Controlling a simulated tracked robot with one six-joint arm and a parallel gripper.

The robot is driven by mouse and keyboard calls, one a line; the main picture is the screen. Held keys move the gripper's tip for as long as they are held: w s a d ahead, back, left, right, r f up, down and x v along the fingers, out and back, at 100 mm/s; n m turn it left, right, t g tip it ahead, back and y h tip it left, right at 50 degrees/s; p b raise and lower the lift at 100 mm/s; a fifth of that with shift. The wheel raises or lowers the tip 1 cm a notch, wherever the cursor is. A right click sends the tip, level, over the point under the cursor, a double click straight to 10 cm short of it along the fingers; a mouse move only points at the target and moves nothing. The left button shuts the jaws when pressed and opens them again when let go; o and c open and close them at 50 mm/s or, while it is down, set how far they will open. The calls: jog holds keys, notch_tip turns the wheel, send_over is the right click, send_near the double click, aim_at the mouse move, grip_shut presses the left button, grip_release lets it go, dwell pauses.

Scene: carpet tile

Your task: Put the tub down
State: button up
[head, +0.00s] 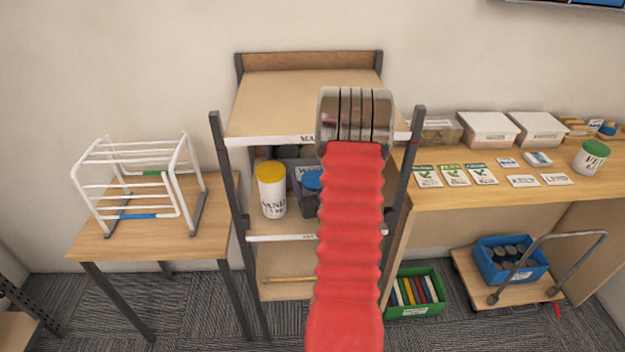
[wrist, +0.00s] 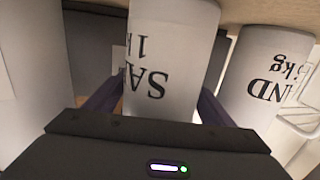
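A white tub (wrist: 175,48) with black lettering starting "SA" fills the middle of the wrist view, where it appears upside down. My gripper (wrist: 160,92) has a dark finger on each side of it and looks shut on it. The tub's base is close to a wooden shelf board (wrist: 262,12); I cannot tell whether it touches. In the head view my red-sleeved arm reaches into the shelf unit and hides the gripper and most of what it holds.
A yellow-lidded sand tub (head: 271,192) stands on the middle shelf (head: 285,232); a similar tub (wrist: 262,75) is beside mine in the wrist view. A blue-topped object (head: 312,181) and a grey box sit nearby. Dark uprights (head: 232,180) flank the shelves. The top shelf (head: 285,100) is clear.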

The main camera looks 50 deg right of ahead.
jog(key=shift+o, duration=0.4)
jog(key=shift+r, duration=0.1)
jog(key=v, duration=1.2)
dwell(0.6)
